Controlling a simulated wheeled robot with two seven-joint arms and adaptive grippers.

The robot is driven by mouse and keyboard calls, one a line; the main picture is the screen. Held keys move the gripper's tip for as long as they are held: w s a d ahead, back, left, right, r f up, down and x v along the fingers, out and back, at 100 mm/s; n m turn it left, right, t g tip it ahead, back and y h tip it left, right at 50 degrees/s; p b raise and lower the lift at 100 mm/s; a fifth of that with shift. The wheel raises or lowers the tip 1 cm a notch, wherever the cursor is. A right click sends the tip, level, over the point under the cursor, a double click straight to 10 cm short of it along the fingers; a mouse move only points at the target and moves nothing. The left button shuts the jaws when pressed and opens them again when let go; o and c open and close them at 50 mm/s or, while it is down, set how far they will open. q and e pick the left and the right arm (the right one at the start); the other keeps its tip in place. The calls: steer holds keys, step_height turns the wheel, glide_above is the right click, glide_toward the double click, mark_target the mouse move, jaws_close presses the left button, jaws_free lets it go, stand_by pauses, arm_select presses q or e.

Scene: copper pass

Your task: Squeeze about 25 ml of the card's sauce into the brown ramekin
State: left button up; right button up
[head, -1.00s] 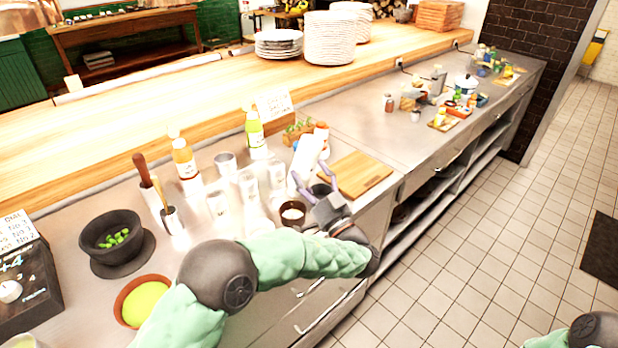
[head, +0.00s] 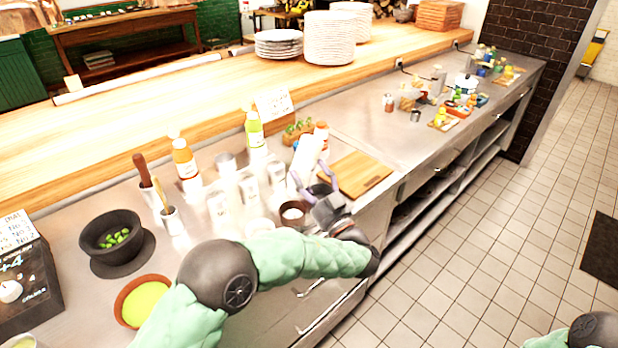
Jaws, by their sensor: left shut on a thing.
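My left gripper (head: 314,186) is shut on a white squeeze bottle (head: 306,156), which leans with its upper end to the right. The brown ramekin (head: 293,213) stands on the steel counter just left of and below the gripper; its inside looks pale. I cannot tell whether the bottle's nozzle points into it. The card (head: 273,104) stands at the back of the counter; its writing is too small to read. My right gripper is out of view.
Several pale bottles or cups (head: 222,205) crowd the counter left of the ramekin. A wooden board (head: 358,174) lies to the right. A dark mortar (head: 110,236) and a bowl of green sauce (head: 143,300) stand at the left. The steel counter beyond the board is partly clear.

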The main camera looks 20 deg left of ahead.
mark_target(310, 169)
arm_select(q)
steer(key=shift+r, duration=0.2)
stand_by(0.5)
steer(key=shift+r, duration=1.35)
